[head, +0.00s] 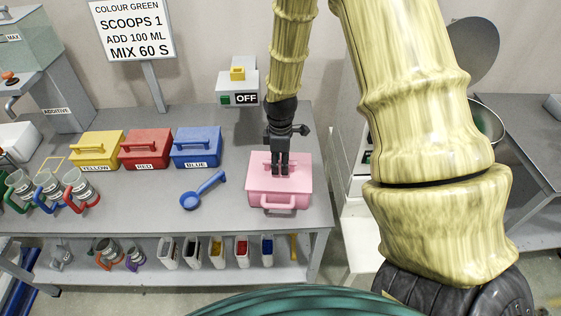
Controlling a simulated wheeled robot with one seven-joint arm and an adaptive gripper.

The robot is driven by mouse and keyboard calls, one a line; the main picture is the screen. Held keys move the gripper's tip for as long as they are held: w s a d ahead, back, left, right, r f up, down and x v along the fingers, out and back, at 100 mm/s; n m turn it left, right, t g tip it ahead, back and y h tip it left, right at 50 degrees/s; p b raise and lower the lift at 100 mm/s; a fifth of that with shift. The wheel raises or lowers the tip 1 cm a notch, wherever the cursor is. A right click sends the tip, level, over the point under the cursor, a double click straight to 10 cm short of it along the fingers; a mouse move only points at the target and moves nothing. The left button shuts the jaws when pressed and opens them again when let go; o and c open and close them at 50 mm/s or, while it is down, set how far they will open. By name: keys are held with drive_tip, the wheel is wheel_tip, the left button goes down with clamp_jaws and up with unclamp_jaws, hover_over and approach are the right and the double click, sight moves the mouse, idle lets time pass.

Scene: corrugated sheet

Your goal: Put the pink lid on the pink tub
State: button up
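The pink tub (262,201) stands near the right front edge of the grey bench, with a pale label on its front. The pink lid (297,170) is over the top of the tub, roughly lined up with it. Whether it is fully seated or slightly raised I cannot tell. My gripper (280,171) points down at the middle of the lid. Its dark fingers are close together on the lid's handle, which they mostly hide.
A blue scoop (190,201) lies left of the tub. Blue (197,146), red (146,148) and yellow (97,150) lidded tubs stand further left. A switch box marked OFF (239,92) is behind. Jugs stand at the far left. Several small containers sit on the lower shelf.

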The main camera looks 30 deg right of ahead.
wheel_tip(320, 180, up, 12)
idle(0.9)
drive_tip(key=shift+f, duration=0.1)
idle(0.3)
